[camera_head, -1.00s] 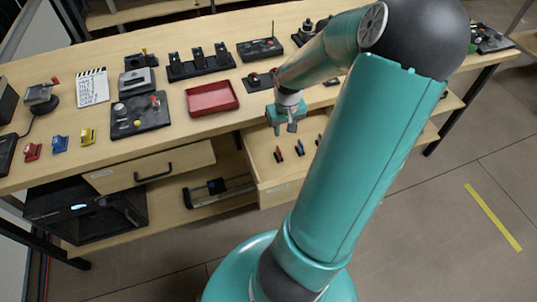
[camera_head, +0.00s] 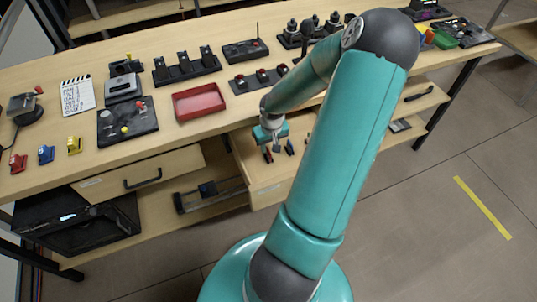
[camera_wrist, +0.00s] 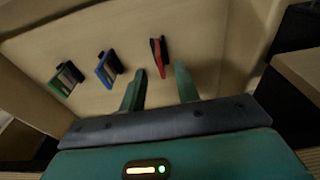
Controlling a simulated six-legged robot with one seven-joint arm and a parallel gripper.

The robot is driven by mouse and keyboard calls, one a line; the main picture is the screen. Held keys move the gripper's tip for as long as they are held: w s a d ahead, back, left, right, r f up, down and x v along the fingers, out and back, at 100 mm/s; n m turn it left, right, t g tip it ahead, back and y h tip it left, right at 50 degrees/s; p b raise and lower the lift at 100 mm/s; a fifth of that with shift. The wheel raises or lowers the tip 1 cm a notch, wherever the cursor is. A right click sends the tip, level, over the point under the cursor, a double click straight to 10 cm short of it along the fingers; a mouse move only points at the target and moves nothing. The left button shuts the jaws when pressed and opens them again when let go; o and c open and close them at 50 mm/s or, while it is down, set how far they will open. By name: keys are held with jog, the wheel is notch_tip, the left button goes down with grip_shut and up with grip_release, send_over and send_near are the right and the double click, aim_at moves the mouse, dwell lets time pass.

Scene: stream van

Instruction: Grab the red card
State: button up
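The red card (camera_wrist: 158,56) stands in the open drawer, roughly edge-on in the wrist view. It shows as a small red and dark shape (camera_head: 267,155) in the head view. My gripper (camera_wrist: 160,82) is open and empty. Its two teal fingers point into the drawer, and the card appears just beyond the gap between their tips. No contact with the card is visible. In the head view my gripper (camera_head: 276,142) hangs over the drawer, close above the red card.
A blue card (camera_wrist: 107,69) and a green card (camera_wrist: 66,79) stand left of the red one. The drawer (camera_head: 250,175) has raised walls, and the table edge lies behind it. A red tray (camera_head: 198,102) sits on the table above.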

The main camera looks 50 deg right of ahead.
aim_at(269, 151)
jog(key=shift+w+f, duration=0.15)
jog(key=shift+f, duration=0.8)
jog(key=shift+w+f, duration=0.1)
jog(key=shift+f, duration=0.85)
grip_shut()
